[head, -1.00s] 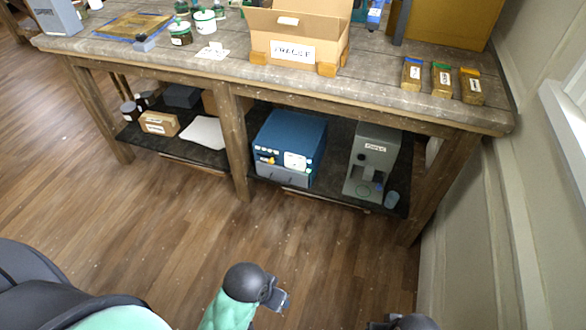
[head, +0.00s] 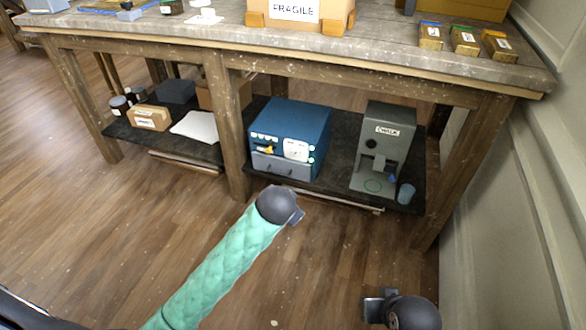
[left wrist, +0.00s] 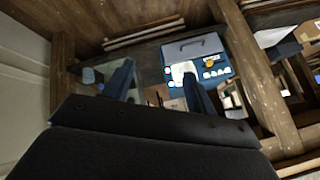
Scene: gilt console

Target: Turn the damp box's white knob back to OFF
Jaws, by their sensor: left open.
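The blue box (head: 290,118) on the lower shelf looks like the damp box. Its front carries a white panel (head: 296,150), a yellow part (head: 268,149), small pale round parts and a grey drawer (head: 281,167) below. I cannot single out the white knob or read its setting. My left gripper (head: 296,217) is in front of and below the box, apart from it. In the left wrist view its fingers (left wrist: 158,88) are spread and empty, with the blue box (left wrist: 222,45) beyond, upside down. My right gripper (head: 374,306) is low near the floor; its jaw opening is unclear.
A grey machine (head: 385,140) and a small blue-grey cup (head: 406,193) stand right of the box. A wooden table leg (head: 226,135) is close on its left. The tabletop (head: 390,50) overhangs the shelf. The floor in front is clear; a wall (head: 500,200) bounds the right.

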